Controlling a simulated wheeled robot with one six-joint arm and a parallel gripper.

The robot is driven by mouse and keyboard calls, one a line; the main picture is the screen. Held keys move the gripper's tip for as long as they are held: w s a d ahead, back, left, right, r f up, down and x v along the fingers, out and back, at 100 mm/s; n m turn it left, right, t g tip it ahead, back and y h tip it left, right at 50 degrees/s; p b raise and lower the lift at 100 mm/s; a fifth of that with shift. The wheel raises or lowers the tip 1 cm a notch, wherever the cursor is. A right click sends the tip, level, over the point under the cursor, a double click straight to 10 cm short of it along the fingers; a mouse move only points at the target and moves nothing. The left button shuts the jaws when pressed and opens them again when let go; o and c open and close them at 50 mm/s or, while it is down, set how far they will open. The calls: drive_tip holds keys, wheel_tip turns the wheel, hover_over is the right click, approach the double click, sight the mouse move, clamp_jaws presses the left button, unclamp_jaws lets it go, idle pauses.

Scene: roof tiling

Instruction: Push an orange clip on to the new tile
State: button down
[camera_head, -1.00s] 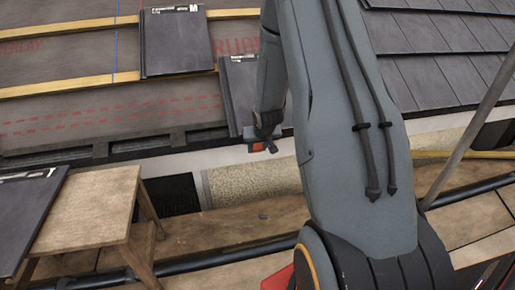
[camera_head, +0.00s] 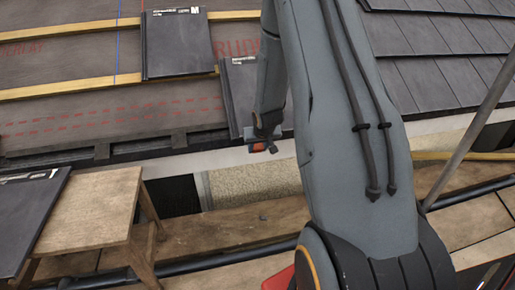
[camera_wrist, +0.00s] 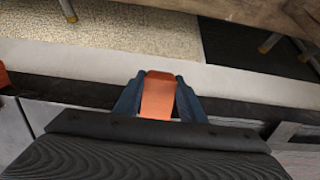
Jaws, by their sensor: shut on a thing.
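The new tile (camera_head: 237,88) is a dark slab at the roof's lower edge in the head view, partly hidden behind my arm. My gripper (camera_head: 262,141) is at the tile's lower right corner, just off the eave. In the wrist view my gripper's blue fingers (camera_wrist: 158,98) are shut on an orange clip (camera_wrist: 157,96). The clip also shows as a small orange patch in the head view (camera_head: 257,148). Whether the clip touches the tile cannot be told. A dark ridged surface fills the bottom of the wrist view and hides what lies under it.
Another dark tile (camera_head: 178,45) lies on the battens above. Finished tiles (camera_head: 440,50) cover the right. A tile (camera_head: 28,215) lies on a wooden stand (camera_head: 92,205) at lower left. An orange piece (camera_wrist: 3,78) shows at the wrist view's left edge. Scaffold planks run below.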

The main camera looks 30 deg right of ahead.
drive_tip(key=shift+w+d+r+p, duration=0.15)
drive_tip(key=shift+w+r+p, duration=0.35)
drive_tip(key=shift+w, duration=0.15)
idle(0.5)
drive_tip(key=c, duration=1.1)
unclamp_jaws()
drive_tip(key=shift+f, duration=0.1)
drive_tip(key=shift+s, duration=0.1)
drive_tip(key=p+v, duration=0.5)
drive_tip(key=v, duration=0.2)
